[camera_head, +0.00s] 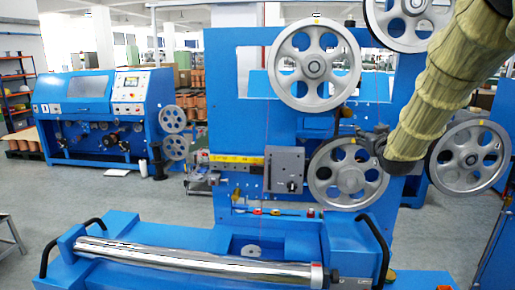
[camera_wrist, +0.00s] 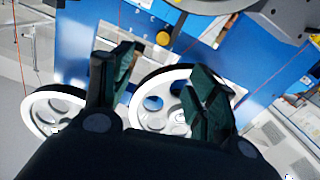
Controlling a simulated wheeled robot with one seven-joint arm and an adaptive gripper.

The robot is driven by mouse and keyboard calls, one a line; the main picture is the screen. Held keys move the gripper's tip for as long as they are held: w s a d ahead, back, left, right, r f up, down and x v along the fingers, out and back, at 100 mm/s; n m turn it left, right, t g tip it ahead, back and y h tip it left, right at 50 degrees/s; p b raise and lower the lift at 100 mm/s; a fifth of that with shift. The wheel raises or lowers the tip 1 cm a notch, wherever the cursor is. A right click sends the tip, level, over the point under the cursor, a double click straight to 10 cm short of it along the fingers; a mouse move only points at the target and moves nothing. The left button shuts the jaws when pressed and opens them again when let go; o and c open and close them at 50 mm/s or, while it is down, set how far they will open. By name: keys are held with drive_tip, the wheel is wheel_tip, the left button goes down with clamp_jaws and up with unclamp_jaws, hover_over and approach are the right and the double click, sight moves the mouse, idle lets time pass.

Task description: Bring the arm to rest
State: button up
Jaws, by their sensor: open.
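My arm, in a ribbed beige sleeve, reaches down from the upper right in the head view. Its end, my gripper (camera_head: 368,136), is small and dark there, in front of or beside the lower middle pulley (camera_head: 345,174); the exact gap cannot be told. In the wrist view my gripper (camera_wrist: 160,72) has its two dark fingers apart with nothing between them. A grey spoked pulley wheel (camera_wrist: 152,104) lies beyond the fingers, partly hidden by them. A second wheel (camera_wrist: 55,112) shows to the left in that view.
A large upper pulley (camera_head: 315,65) and a right pulley (camera_head: 468,156) flank the arm on the blue machine frame (camera_head: 235,90). A shiny metal roller (camera_head: 190,260) lies across the front. Another blue machine (camera_head: 95,105) stands at the back left. Grey floor is open at left.

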drive_tip(key=s+a+f+g, duration=0.1)
drive_tip(key=s+f+g, duration=0.1)
drive_tip(key=f, duration=1.1)
drive_tip(key=s+a+f+g, duration=0.2)
drive_tip(key=f, duration=1.1)
drive_tip(key=s+a+f+g, duration=0.2)
drive_tip(key=s+f, duration=0.4)
drive_tip(key=f, duration=0.4)
drive_tip(key=s+a+f+g, duration=0.1)
drive_tip(key=s+f+g, duration=0.1)
drive_tip(key=s+f, duration=0.6)
drive_tip(key=s+a+f+g+y, duration=0.1)
drive_tip(key=s+a+f+g, duration=0.1)
drive_tip(key=s+f, duration=0.65)
drive_tip(key=s+a+f+g, duration=0.2)
drive_tip(key=s+f+g, duration=0.1)
drive_tip(key=s+f, duration=0.55)
drive_tip(key=s+a+f+g, duration=0.1)
drive_tip(key=s+f, duration=0.1)
drive_tip(key=s, duration=0.6)
drive_tip(key=s+a+f+g+b, duration=0.1)
drive_tip(key=s+f+g, duration=0.1)
drive_tip(key=s, duration=0.6)
drive_tip(key=s+a+f+g+y, duration=0.1)
drive_tip(key=s+f, duration=0.2)
drive_tip(key=s, duration=0.5)
drive_tip(key=shift+s+a+m+g, duration=0.2)
drive_tip(key=shift+a+m+g, duration=0.15)
drive_tip(key=shift+m+g, duration=0.05)
